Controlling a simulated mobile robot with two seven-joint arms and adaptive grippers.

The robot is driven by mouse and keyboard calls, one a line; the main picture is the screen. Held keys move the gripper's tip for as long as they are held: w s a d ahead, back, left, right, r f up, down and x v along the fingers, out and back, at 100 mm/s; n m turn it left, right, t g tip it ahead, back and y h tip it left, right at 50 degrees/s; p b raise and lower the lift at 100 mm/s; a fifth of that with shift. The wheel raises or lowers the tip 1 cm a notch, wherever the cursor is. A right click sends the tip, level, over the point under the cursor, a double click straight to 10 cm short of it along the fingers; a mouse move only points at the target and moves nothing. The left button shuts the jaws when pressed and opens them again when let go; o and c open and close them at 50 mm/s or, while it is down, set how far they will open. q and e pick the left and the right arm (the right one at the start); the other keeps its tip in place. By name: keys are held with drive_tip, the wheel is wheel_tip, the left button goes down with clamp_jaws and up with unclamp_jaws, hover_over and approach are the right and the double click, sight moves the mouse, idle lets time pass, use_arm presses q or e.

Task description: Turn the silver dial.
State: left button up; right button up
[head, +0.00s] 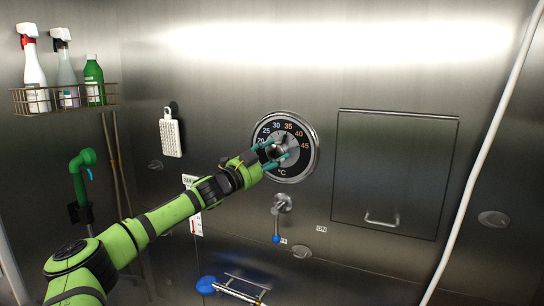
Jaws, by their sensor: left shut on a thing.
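The silver dial (310,146) is mounted on the steel wall, with a dark face, a bright rim and a ring of numbers from about 20 to 45 above a °C mark. My left gripper (282,153) reaches in from the left to the middle of the dial, its teal fingers shut around the central knob. The fingers hide most of the knob and the left part of the face. My right gripper is not in view.
A lever with a blue tip (277,238) hangs below the dial. A steel hatch with a handle (382,219) is to the right. A white hose (487,150) runs down the right side. A wire shelf (60,109) holds bottles at upper left.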

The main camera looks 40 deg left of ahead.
use_arm(q)
drive_tip(key=o, duration=1)
drive_tip(key=shift+s+r, duration=0.1)
drive_tip(key=shift+r, duration=0.4)
drive_tip(key=shift+o, duration=0.3)
drive_tip(key=shift+d+f, duration=0.1)
drive_tip(key=shift+d, duration=0.1)
